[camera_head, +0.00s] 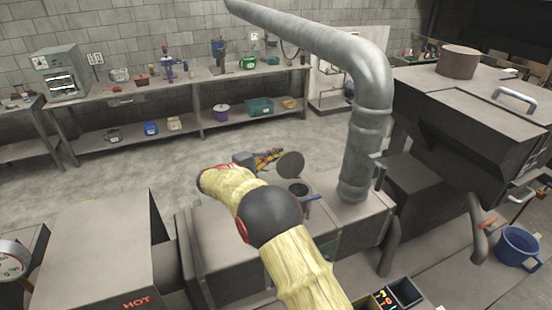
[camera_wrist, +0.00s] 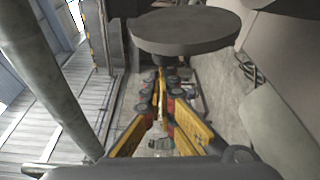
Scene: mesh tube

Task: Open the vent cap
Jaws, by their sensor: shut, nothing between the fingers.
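The vent cap (camera_head: 290,165) is a round grey disc. In the head view it stands tilted up behind a short dark vent opening (camera_head: 298,188) on the grey box, off the opening's rim. The disc also shows large at the top of the wrist view (camera_wrist: 185,32). My gripper (camera_head: 272,156), with yellow fingers, is just left of the cap in the head view. In the wrist view its fingers (camera_wrist: 160,82) converge below the disc, shut and empty. I cannot tell whether they touch the cap. The cap's hinge is not clear.
A thick grey pipe (camera_head: 368,130) rises from the box right of the vent. A blue handle (camera_head: 312,198) sticks out beside the opening. A dark hooded unit (camera_head: 470,125) stands at right, a blue pot (camera_head: 518,247) below it. Open floor (camera_head: 130,175) lies behind the box.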

